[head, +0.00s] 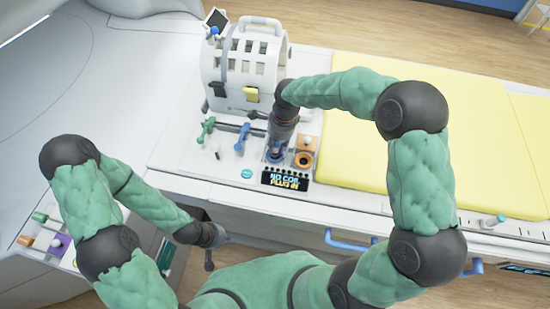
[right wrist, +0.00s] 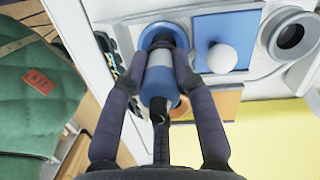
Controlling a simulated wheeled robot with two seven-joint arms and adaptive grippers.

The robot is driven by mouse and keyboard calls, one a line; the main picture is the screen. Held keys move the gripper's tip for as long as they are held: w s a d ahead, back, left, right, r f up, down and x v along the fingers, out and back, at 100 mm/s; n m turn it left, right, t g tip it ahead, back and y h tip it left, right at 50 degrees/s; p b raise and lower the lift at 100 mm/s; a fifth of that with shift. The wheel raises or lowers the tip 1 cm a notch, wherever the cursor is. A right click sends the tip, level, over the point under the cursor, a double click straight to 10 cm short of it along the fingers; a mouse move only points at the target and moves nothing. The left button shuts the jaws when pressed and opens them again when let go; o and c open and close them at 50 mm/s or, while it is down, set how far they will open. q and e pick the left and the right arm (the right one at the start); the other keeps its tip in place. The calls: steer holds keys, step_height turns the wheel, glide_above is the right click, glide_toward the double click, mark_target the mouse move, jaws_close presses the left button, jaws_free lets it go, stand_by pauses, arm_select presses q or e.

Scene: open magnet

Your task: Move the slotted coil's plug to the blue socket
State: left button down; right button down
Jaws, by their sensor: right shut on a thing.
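The slotted coil (head: 238,72), a white shell with rows of windows, stands at the back of the white table. My right gripper (head: 276,152) points down at the socket panel. In the right wrist view its fingers (right wrist: 160,88) are shut on the blue and white plug (right wrist: 158,78). The plug's dark far end lies over the round blue socket (right wrist: 160,32), whose blue rim shows around it. I cannot tell whether it is fully seated. The display (head: 286,179) reads "NO COIL PLUG IN". My left gripper (head: 213,246) hangs low before the table, away from the plug; its jaws are unclear.
An orange socket (head: 303,158) is right of the blue one. A white knob (right wrist: 222,59) sits on a blue panel (right wrist: 232,30). Green and blue connectors (head: 241,138) lie left of my right gripper. A yellow pad (head: 350,130) covers the table's right side.

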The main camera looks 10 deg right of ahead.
steer(key=shift+f+b, duration=0.8)
steer(key=shift+f, duration=0.55)
stand_by(0.4)
steer(key=c, duration=0.9)
jaws_free()
step_height(320, 180, up, 12)
steer(key=d, duration=0.1)
steer(key=shift+d, duration=0.4)
